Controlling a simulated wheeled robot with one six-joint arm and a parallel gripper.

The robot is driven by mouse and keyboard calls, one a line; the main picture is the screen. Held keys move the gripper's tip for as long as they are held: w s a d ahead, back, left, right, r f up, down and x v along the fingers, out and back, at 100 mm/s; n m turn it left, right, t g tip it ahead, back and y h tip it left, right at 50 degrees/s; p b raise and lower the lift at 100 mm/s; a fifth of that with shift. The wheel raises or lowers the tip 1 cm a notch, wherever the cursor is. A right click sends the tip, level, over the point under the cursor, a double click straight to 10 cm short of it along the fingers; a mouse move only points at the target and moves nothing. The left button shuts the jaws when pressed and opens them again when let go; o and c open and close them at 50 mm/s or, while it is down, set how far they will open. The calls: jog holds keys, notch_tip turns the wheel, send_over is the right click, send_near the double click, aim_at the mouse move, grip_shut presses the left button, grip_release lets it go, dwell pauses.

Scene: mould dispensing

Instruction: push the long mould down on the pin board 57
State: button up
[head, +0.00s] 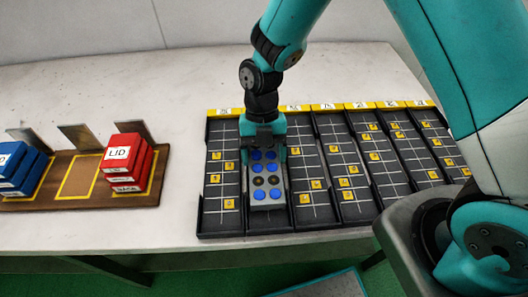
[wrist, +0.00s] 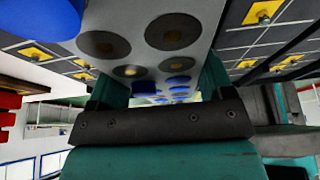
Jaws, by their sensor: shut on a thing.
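The long mould (head: 268,196) is a light grey block with two rows of round spots, some blue and some dark. It lies lengthwise over the second black board from the left (head: 266,222). My gripper (head: 264,152) is shut on its far part from above. In the wrist view, the mould (wrist: 150,52) fills the top middle between my fingers (wrist: 162,88). Dull yellow pin-like centres show in its dark holes. The mould hides most of that board's pins. I cannot tell whether it is fully seated. The board's number is hidden by my arm.
More black boards with yellow square pins lie on both sides, such as the leftmost one (head: 224,195) and its right neighbour (head: 313,180). A brown wooden rack (head: 77,190) at left holds red boxes (head: 125,165) and blue boxes (head: 18,170). White tabletop (head: 180,120) lies clear between.

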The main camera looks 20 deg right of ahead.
aim_at(264, 154)
jog(key=shift+r, duration=0.15)
jog(key=shift+r+p, duration=2.75)
jog(key=shift+r, duration=0.9)
